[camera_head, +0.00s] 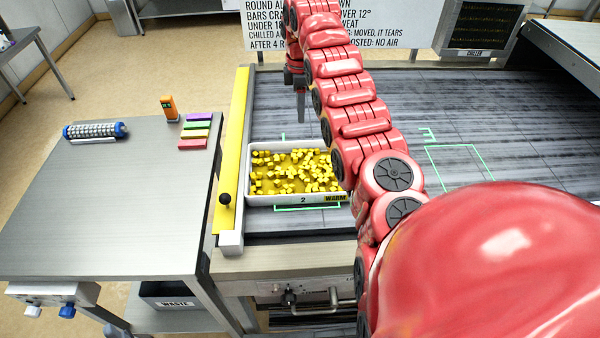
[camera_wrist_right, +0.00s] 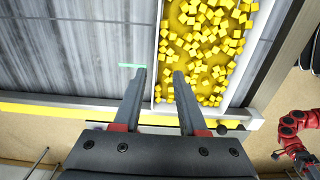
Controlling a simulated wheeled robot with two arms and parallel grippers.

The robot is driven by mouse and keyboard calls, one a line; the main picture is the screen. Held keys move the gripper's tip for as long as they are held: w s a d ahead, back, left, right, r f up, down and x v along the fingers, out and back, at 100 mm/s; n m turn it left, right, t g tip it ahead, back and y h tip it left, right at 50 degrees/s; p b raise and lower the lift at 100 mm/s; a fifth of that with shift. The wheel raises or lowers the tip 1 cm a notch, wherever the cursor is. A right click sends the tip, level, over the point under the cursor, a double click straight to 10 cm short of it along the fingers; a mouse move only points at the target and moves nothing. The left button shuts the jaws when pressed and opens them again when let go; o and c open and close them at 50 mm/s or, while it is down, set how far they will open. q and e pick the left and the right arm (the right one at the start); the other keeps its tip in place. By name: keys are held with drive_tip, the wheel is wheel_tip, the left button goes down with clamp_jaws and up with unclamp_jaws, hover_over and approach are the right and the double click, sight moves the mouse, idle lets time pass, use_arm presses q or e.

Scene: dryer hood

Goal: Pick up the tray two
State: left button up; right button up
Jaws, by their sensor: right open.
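Tray two is a white tray (camera_head: 262,199) filled with yellow cubes, marked "2" and "WARM" on its near wall. It lies on the dark slatted surface in the head view, beside the yellow bar. In the right wrist view its long white wall (camera_wrist_right: 157,55) runs between the two finger lines. My right gripper (camera_head: 300,116) points down above and beyond the tray's far edge. Its open fingers (camera_wrist_right: 159,74) appear on either side of that wall in the wrist view, with nothing held. Whether they are level with the rim cannot be told. My left gripper is not seen.
A yellow bar (camera_head: 236,130) with a black knob edges the surface on the left. A side table (camera_head: 90,215) holds a blue-capped roller (camera_head: 95,131), an orange device (camera_head: 169,107) and coloured blocks (camera_head: 195,133). Green outlines (camera_head: 460,166) mark bare surface to the right.

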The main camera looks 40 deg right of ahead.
wheel_tip(320, 180, down, 7)
drive_tip(key=shift+f+p, duration=0.1)
drive_tip(key=shift+p, duration=0.75)
drive_tip(key=shift+w+f, duration=0.1)
drive_tip(key=shift+f, duration=0.15)
drive_tip(key=shift+w+f+p, duration=0.15)
drive_tip(key=shift+f+p, duration=0.65)
drive_tip(key=shift+p, duration=0.05)
drive_tip(key=shift+w+a+f+p, duration=0.1)
drive_tip(key=shift+w+f+p, duration=0.1)
drive_tip(key=shift+f+p, duration=0.25)
drive_tip(key=shift+f+b, duration=0.45)
drive_tip(key=shift+f, duration=0.85)
clamp_jaws()
